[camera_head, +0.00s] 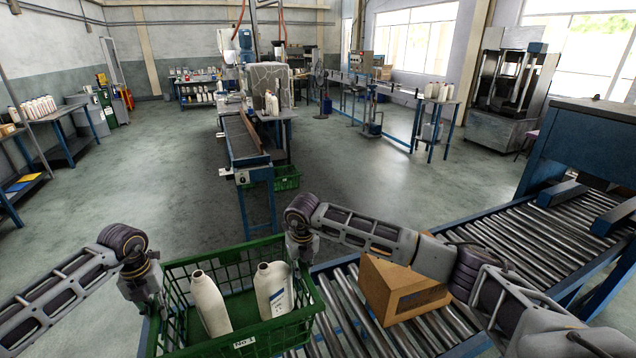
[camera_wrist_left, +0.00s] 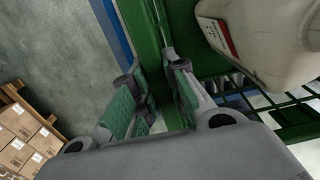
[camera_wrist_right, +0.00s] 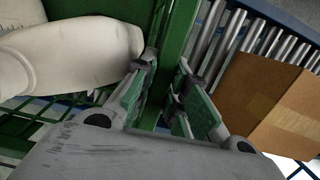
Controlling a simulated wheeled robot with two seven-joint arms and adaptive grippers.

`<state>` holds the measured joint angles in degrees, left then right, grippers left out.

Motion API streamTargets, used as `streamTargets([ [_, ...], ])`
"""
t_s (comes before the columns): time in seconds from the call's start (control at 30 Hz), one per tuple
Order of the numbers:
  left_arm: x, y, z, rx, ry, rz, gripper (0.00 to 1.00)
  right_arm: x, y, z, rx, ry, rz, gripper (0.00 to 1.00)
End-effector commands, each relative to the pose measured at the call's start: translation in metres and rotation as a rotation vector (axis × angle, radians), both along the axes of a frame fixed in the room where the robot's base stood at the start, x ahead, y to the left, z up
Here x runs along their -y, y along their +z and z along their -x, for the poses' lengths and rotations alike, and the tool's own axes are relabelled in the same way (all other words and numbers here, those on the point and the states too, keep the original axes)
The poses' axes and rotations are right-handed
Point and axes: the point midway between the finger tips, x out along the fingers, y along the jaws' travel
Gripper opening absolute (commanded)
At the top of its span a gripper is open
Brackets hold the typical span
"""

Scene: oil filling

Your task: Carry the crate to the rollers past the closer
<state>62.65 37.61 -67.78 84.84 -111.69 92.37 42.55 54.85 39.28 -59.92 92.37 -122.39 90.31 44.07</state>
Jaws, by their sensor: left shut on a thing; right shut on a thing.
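The green crate (camera_head: 238,338) is at the bottom centre of the head view, over the left end of the rollers (camera_head: 343,300). It holds two white bottles (camera_head: 209,304) (camera_head: 273,290), both without visible caps. My left gripper (camera_head: 150,305) is shut on the crate's left wall; in the left wrist view its fingers (camera_wrist_left: 160,85) pinch the green rim. My right gripper (camera_head: 300,262) is shut on the right wall; its fingers (camera_wrist_right: 168,85) straddle the rim in the right wrist view. Whether the crate's bottom touches the rollers is hidden.
A brown cardboard box (camera_head: 398,290) sits on the rollers just right of the crate, under my right forearm. A blue machine (camera_head: 580,150) spans the rollers at the right. A narrow conveyor (camera_head: 243,140) stands beyond the crate.

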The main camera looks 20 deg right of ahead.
Motion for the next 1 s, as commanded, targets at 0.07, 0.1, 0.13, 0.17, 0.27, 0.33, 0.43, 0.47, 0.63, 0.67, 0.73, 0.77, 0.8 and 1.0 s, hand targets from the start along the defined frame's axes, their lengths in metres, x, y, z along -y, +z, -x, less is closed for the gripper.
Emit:
streamTargets([
  [0.07, -0.0012, 0.0012, -0.0008, 0.002, 0.002, -0.001, 0.00, 0.0009, 0.0013, -0.0008, 0.002, -0.001, 0.001, 0.00],
  [0.1, -0.0012, 0.0012, -0.0008, 0.002, 0.002, -0.001, 0.00, 0.0009, 0.0013, -0.0008, 0.002, -0.001, 0.001, 0.00],
  [0.13, -0.0012, 0.0012, -0.0008, 0.002, 0.002, -0.001, 0.00, 0.0009, 0.0013, -0.0008, 0.002, -0.001, 0.001, 0.00],
  [0.17, -0.0012, 0.0012, -0.0008, 0.002, 0.002, -0.001, 0.00, 0.0009, 0.0013, -0.0008, 0.002, -0.001, 0.001, 0.00],
  [0.27, -0.0012, 0.0012, -0.0008, 0.002, 0.002, -0.001, 0.00, 0.0009, 0.0013, -0.0008, 0.002, -0.001, 0.001, 0.00],
  [0.33, -0.0012, 0.0012, -0.0008, 0.002, 0.002, -0.001, 0.00, 0.0009, 0.0013, -0.0008, 0.002, -0.001, 0.001, 0.00],
  [0.43, -0.0012, 0.0012, -0.0008, 0.002, 0.002, -0.001, 0.00, 0.0009, 0.0013, -0.0008, 0.002, -0.001, 0.001, 0.00],
  [0.47, -0.0012, 0.0012, -0.0008, 0.002, 0.002, -0.001, 0.00, 0.0009, 0.0013, -0.0008, 0.002, -0.001, 0.001, 0.00],
  [0.63, -0.0012, 0.0012, -0.0008, 0.002, 0.002, -0.001, 0.00, 0.0009, 0.0013, -0.0008, 0.002, -0.001, 0.001, 0.00],
  [0.67, -0.0012, 0.0011, -0.0008, 0.002, 0.002, -0.001, 0.00, 0.0009, 0.0012, -0.0008, 0.002, -0.001, 0.001, 0.00],
  [0.73, -0.0012, 0.0006, -0.0008, 0.002, 0.002, -0.001, 0.00, 0.0009, 0.0007, -0.0008, 0.002, -0.001, 0.001, 0.00],
  [0.77, -0.0012, 0.0002, -0.0008, 0.002, 0.002, -0.001, 0.00, 0.0009, 0.0003, -0.0008, 0.002, -0.001, 0.001, 0.00],
  [0.8, -0.0012, -0.0004, -0.0008, 0.002, 0.002, -0.001, 0.00, 0.0009, -0.0003, -0.0008, 0.002, -0.001, 0.001, 0.00],
  [1.0, -0.0012, -0.0067, -0.0007, 0.002, 0.002, -0.001, 0.00, 0.0010, -0.0066, -0.0008, 0.002, -0.001, 0.001, 0.00],
])
